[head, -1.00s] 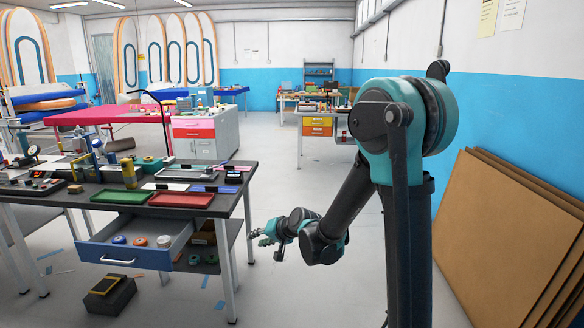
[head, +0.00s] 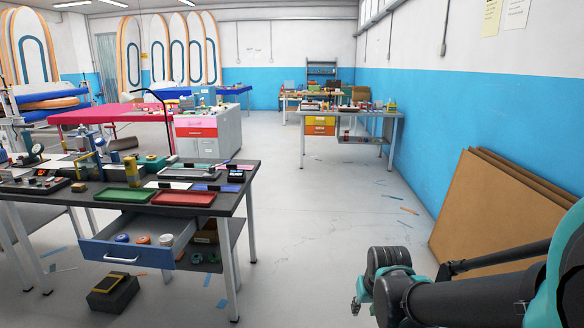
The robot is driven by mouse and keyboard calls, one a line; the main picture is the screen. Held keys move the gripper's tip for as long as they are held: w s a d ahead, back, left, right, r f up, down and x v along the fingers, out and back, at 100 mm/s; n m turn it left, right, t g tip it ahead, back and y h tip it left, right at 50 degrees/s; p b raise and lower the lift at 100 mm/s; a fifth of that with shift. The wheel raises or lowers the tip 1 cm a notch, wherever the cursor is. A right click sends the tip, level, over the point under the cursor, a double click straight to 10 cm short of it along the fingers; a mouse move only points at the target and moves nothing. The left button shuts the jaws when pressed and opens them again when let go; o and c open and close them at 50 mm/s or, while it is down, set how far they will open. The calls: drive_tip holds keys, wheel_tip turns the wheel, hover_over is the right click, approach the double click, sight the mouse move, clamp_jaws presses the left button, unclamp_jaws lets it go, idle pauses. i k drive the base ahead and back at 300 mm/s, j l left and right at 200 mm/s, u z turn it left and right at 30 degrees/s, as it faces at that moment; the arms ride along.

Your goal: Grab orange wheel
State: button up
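A small orange round item (head: 143,240), which looks like the orange wheel, lies in the open blue drawer (head: 101,251) under the dark workbench. It sits between a blue round item (head: 122,238) on its left and a white round one (head: 166,240) on its right. My gripper (head: 356,306) is low at the lower right, over the floor. It is well to the right of the drawer and apart from it. Its fingers are small and partly hidden by my arm, so their opening cannot be told.
The workbench (head: 243,186) carries a green tray (head: 124,195), a red tray (head: 181,199) and tools. A dark box (head: 113,293) stands on the floor below the drawer. Brown boards (head: 495,215) lean on the right wall. The middle floor (head: 290,230) is mostly clear, with scraps.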

sight(145, 240)
drive_tip(key=i+l+u, duration=0.1)
drive_tip(key=u, duration=0.85)
drive_tip(key=j+u, duration=0.15)
drive_tip(key=u, duration=0.4)
drive_tip(key=k+j, duration=0.05)
